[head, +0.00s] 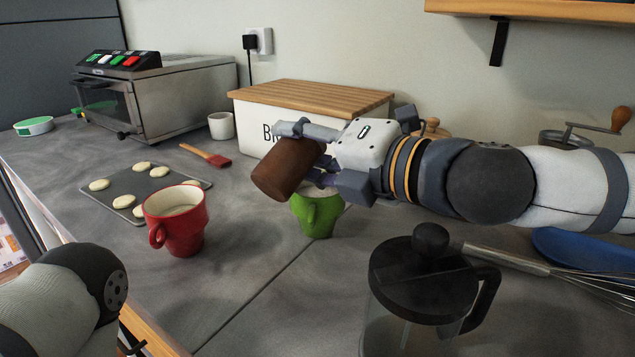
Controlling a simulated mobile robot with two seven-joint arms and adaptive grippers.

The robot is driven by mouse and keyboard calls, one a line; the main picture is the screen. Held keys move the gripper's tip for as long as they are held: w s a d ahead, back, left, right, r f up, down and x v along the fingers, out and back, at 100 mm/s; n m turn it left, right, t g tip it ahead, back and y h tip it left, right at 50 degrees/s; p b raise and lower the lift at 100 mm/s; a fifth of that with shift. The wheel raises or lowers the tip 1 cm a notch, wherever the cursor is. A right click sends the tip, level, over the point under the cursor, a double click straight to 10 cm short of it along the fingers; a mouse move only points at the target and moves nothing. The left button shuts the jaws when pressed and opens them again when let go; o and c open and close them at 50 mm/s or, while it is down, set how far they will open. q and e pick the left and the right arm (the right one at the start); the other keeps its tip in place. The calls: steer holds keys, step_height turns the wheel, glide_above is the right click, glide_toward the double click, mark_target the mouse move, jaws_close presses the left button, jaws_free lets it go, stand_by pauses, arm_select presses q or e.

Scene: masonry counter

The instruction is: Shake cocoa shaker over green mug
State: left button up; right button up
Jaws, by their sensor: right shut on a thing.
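The brown cocoa shaker (287,168) is held tilted in my right gripper (309,153), its lower end pointing down and to the left. My right gripper is shut on it, with fingers on its upper and right side. The green mug (317,214) stands upright on the counter just below and to the right of the shaker's lower end. The shaker and gripper hide part of the mug's rim. My left gripper is out of view; only part of my left arm shows at the lower left.
A red mug (176,222) stands left of the green mug, near a baking tray (126,176) with pale rounds. A bread box (262,124) stands behind. A French press (424,285) is in front at the right, by a whisk (590,281). Bare counter lies front centre.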

steer(key=shift+r, duration=0.25)
steer(key=shift+f, duration=0.15)
steer(key=shift+f+m+g+b, duration=0.3)
steer(key=shift+f+m, duration=0.15)
steer(key=shift+m, duration=0.35)
stand_by(1.6)
steer(key=shift+w+d+r+m+y+p, duration=0.15)
steer(key=shift+r+m+p, duration=0.15)
steer(key=shift+m, duration=0.45)
steer(key=shift+w+d+r+m+y+p, duration=0.15)
steer(key=shift+r+m+p, duration=0.1)
steer(key=shift+m, duration=0.5)
stand_by(3.5)
steer(key=shift+a+f, duration=0.1)
